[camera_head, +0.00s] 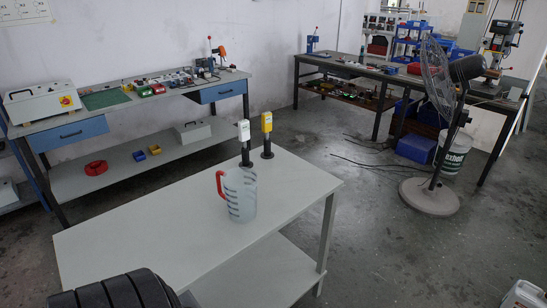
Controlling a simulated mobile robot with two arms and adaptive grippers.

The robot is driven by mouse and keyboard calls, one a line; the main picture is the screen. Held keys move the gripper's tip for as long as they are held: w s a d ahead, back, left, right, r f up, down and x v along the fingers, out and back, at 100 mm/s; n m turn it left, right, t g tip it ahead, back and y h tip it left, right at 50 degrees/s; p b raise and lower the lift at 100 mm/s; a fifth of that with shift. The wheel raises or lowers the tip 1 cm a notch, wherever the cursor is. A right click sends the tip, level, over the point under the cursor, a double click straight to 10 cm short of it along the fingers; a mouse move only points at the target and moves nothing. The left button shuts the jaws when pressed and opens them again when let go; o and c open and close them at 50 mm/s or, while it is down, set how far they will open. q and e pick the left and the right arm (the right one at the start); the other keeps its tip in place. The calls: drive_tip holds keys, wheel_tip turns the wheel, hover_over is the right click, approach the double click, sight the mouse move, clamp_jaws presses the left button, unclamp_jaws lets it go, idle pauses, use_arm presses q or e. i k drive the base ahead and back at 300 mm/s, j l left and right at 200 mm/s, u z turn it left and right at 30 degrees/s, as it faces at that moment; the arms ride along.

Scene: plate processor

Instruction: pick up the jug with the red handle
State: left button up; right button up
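A translucent jug (241,197) with dark level marks stands upright on the white table (130,232), near its far right part. Its red handle (220,184) is on the left side of the jug and points left. The whole jug shows and nothing grips it. Neither of my grippers can be made out in this view. A dark ribbed shape fills part of the bottom left edge.
Close behind the jug stand a white-topped item (244,131) and a yellow-topped item (267,123) on black stems. The table's left and front areas are bare. A workbench (135,110) stands behind; a pedestal fan (430,197) stands at the right.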

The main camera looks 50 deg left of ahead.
sight(240, 183)
drive_tip(key=i+u, duration=0.2)
drive_tip(key=i, duration=0.3)
drive_tip(key=i+l+u, duration=0.25)
drive_tip(key=i, duration=0.2)
drive_tip(key=i+l+u, duration=0.2)
drive_tip(key=i, duration=0.3)
